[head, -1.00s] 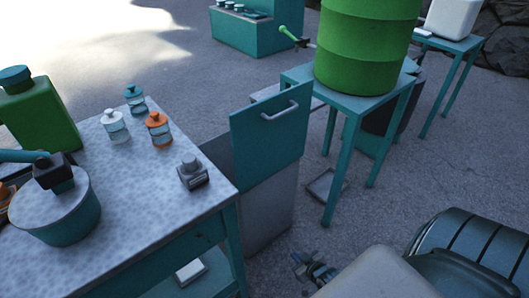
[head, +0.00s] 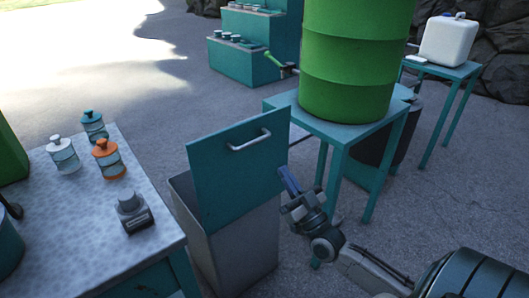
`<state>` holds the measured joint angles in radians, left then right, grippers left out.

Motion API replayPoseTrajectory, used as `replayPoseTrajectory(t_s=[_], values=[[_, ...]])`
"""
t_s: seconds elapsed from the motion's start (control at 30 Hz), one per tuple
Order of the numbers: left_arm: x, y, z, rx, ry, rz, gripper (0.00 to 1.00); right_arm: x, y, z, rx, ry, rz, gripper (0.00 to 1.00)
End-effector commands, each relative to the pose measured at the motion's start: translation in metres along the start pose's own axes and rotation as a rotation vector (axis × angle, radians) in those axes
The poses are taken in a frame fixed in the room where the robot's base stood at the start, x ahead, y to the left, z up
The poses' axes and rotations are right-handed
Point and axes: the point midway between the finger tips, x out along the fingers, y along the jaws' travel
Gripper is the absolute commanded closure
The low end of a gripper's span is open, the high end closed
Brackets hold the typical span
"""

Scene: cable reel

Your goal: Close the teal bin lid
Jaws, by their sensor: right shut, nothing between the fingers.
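The teal bin lid (head: 235,170) is a flat panel with a pale bar handle (head: 249,140) near its top edge. It stands raised, nearly upright, on the grey bin (head: 240,250). Part of the bin's dark opening shows to the left of the lid. My right gripper (head: 288,180) is shut and empty, just right of the lid's right edge in the picture, below handle height. I cannot tell whether it touches the lid. My left gripper is not in view.
A speckled table (head: 85,225) with several small jars stands close on the left of the bin. A teal stand (head: 340,130) with a big green barrel (head: 355,60) is behind my right gripper. Open paving lies behind the bin.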

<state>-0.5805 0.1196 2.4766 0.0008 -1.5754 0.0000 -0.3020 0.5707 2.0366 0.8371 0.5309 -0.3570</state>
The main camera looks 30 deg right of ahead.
Motion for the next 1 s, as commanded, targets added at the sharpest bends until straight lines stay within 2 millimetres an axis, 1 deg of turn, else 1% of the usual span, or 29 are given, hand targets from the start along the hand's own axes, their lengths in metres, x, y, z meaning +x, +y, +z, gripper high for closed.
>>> replayPoseTrajectory(t_s=[0.03, 0.3, 0.33, 0.4, 0.47, 0.53, 0.73, 1.0], values=[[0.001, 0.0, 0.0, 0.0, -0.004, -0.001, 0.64, 0.013, 0.0, -0.002, 0.0, 0.006, 0.0, 1.0], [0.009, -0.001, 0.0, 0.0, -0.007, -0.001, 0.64, 0.065, 0.0, -0.001, 0.001, 0.003, 0.001, 1.0], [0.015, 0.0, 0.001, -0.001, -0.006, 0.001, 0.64, 0.066, 0.0, 0.006, 0.001, 0.002, 0.002, 1.0], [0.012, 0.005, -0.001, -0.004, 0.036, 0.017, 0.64, 0.072, 0.0, 0.015, 0.001, 0.001, 0.002, 1.0], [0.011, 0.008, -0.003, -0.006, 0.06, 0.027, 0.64, 0.077, 0.0, 0.02, 0.0, 0.0, 0.001, 1.0], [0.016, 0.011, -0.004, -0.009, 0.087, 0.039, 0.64, 0.082, 0.0, 0.024, 0.0, 0.0, 0.001, 1.0], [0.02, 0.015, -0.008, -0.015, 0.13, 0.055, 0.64, 0.089, 0.0, 0.029, -0.001, -0.002, -0.001, 1.0], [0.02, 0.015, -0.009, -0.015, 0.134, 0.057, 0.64, 0.089, 0.0, 0.029, -0.001, -0.003, -0.001, 1.0]])
